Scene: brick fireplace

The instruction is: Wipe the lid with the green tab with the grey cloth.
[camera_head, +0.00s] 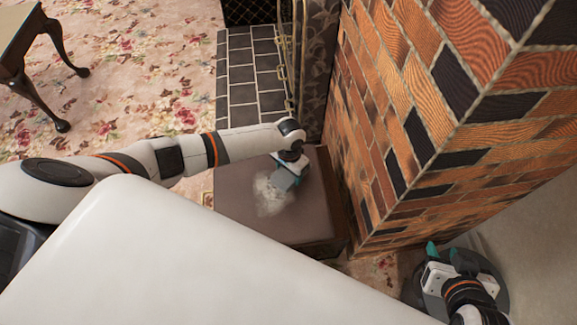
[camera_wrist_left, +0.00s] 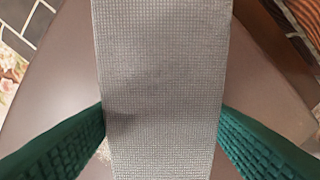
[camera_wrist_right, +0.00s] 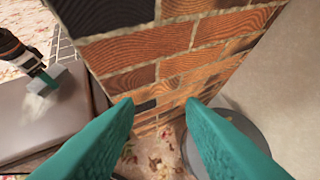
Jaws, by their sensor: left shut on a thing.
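A brown, flat-topped lid (camera_head: 235,182) on a box stands beside the brick wall, with a pale smudge (camera_head: 268,198) on its top. No green tab shows on it. My left gripper (camera_head: 286,172) is over the lid, next to the smudge, shut on the grey cloth (camera_head: 283,181). In the left wrist view the ribbed cloth (camera_wrist_left: 160,80) hangs between the green fingers, with the lid (camera_wrist_left: 60,95) behind it; whether it touches the lid is unclear. My right gripper (camera_head: 443,254) is open and empty, its fingers apart in the right wrist view (camera_wrist_right: 160,118).
A round grey object (camera_head: 493,283) is under my right gripper, right of the brick wall (camera_head: 400,130). Dark hearth tiles (camera_head: 245,75) lie behind the lid. A wooden table (camera_head: 22,40) stands far left on flowered carpet (camera_head: 140,50), which is mostly clear.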

